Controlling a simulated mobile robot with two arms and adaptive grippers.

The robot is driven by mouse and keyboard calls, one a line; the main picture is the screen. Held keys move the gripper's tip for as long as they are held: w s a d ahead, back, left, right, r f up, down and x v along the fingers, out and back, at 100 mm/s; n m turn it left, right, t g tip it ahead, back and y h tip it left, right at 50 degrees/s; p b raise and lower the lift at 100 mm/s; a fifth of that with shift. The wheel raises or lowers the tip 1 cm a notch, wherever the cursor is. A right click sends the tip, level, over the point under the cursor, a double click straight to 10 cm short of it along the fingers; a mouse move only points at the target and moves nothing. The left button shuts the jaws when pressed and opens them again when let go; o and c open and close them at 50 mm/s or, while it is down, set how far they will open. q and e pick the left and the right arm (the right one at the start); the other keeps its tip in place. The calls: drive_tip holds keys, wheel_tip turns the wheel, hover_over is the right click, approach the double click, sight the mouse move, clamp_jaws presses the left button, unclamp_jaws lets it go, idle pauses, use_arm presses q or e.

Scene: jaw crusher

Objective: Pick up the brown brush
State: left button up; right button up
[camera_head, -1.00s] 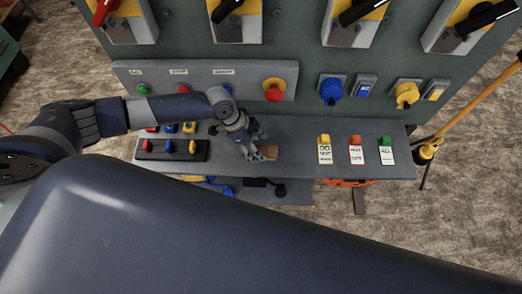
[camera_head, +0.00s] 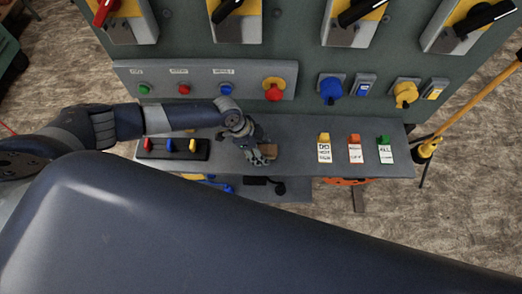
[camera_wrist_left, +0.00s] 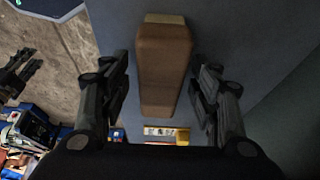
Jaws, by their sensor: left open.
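The brown brush (camera_wrist_left: 163,65) is a brown block with a pale strip at its far end. In the left wrist view it lies between the two spread fingers of my left gripper (camera_wrist_left: 162,90), with gaps on both sides. In the head view the brush (camera_head: 270,149) lies on the grey shelf (camera_head: 300,160) of the panel. My left gripper (camera_head: 259,155) is open just at its left and partly covers it.
A tray (camera_head: 157,153) with red, blue and yellow locks is left of the brush. Three tags (camera_head: 355,150) with yellow, orange and green tops stand to the right. Buttons and a red emergency knob (camera_head: 273,90) are behind. A yellow pole (camera_head: 470,100) leans at the far right.

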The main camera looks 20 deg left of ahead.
idle(0.3)
use_arm(q)
drive_tip(key=c, duration=1.2)
